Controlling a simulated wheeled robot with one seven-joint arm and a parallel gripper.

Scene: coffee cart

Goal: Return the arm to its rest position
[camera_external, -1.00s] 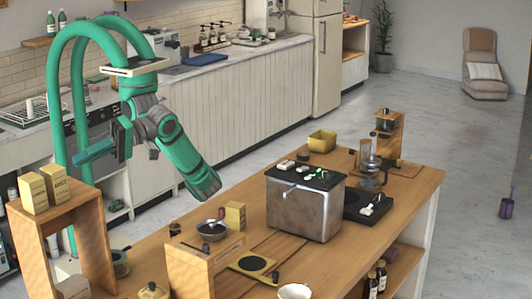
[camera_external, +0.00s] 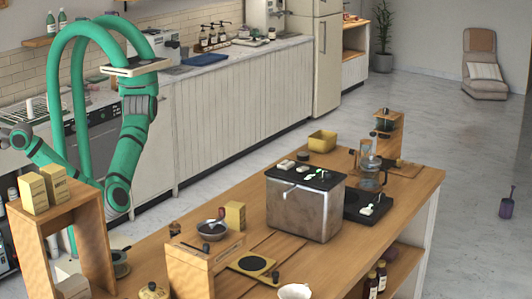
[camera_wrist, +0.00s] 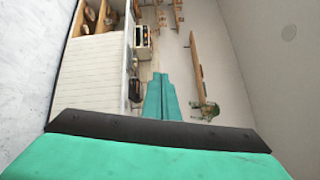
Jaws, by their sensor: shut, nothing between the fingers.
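My gripper (camera_wrist: 160,76) shows in the wrist view as two teal fingers side by side, shut with nothing between them. They point out over the room, which appears turned on its side. In the external view my arm folds down from the top of its column to a low elbow, then rises to the left. Its wrist end is at the left picture edge, and the fingers cannot be made out there. The arm is clear of the counter things and holds nothing.
The wooden cart top (camera_external: 400,205) carries a metal machine (camera_external: 304,208), a glass carafe (camera_external: 369,172), a dark bowl (camera_external: 212,229) and a yellow bin (camera_external: 322,141). A wooden shelf (camera_external: 88,215) with two yellow boxes (camera_external: 34,193) stands near my elbow. The floor aisle behind the cart is free.

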